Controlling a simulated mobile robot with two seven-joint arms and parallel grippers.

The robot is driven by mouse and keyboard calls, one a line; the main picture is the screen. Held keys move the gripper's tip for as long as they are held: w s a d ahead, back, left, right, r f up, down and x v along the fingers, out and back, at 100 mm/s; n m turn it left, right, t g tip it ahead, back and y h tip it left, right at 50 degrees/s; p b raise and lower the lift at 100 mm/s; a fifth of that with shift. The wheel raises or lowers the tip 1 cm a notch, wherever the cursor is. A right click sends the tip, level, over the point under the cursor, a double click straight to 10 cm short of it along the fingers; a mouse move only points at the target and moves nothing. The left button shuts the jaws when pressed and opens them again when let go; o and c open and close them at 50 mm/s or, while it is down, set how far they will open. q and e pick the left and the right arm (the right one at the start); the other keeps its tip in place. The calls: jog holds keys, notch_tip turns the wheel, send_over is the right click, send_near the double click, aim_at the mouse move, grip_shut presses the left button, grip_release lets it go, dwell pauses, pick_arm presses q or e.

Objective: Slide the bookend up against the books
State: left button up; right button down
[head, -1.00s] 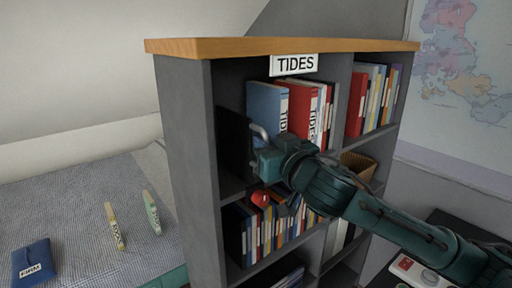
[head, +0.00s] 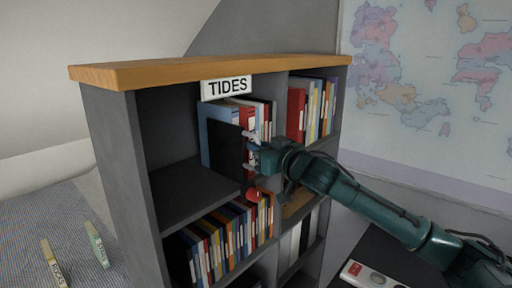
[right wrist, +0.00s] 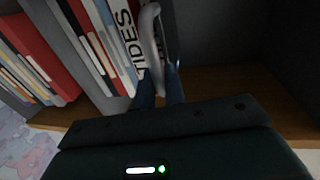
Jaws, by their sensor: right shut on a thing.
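The bookend (head: 224,148) is a dark upright plate with a pale grey loop handle, standing on the upper left shelf in the head view. My right gripper (head: 254,150) is shut on the handle. In the right wrist view the grey handle (right wrist: 151,35) runs between the fingertips (right wrist: 160,85). The books (head: 215,112), a blue one and several red and white ones, stand to the right of and partly behind the plate. The plate overlaps the blue book in view; I cannot tell whether they touch. My left gripper is out of view.
The shelf left of the bookend (head: 190,190) is bare. Books fill the shelf below (head: 220,240) and the upper right compartment (head: 310,108).

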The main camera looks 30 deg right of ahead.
jog(key=c, duration=1.6)
grip_release()
jog(key=shift+o, duration=0.2)
jog(key=shift+s+f, duration=0.1)
jog(key=shift+s, duration=0.2)
pick_arm(q)
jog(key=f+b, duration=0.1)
jog(key=b, duration=0.3)
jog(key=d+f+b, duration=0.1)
jog(key=b, duration=0.1)
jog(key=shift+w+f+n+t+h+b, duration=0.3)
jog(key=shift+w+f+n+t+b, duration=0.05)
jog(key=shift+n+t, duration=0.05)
pick_arm(e)
jog(key=s+d, duration=0.2)
jog(key=s, duration=1)
jog(key=shift+s, duration=0.2)
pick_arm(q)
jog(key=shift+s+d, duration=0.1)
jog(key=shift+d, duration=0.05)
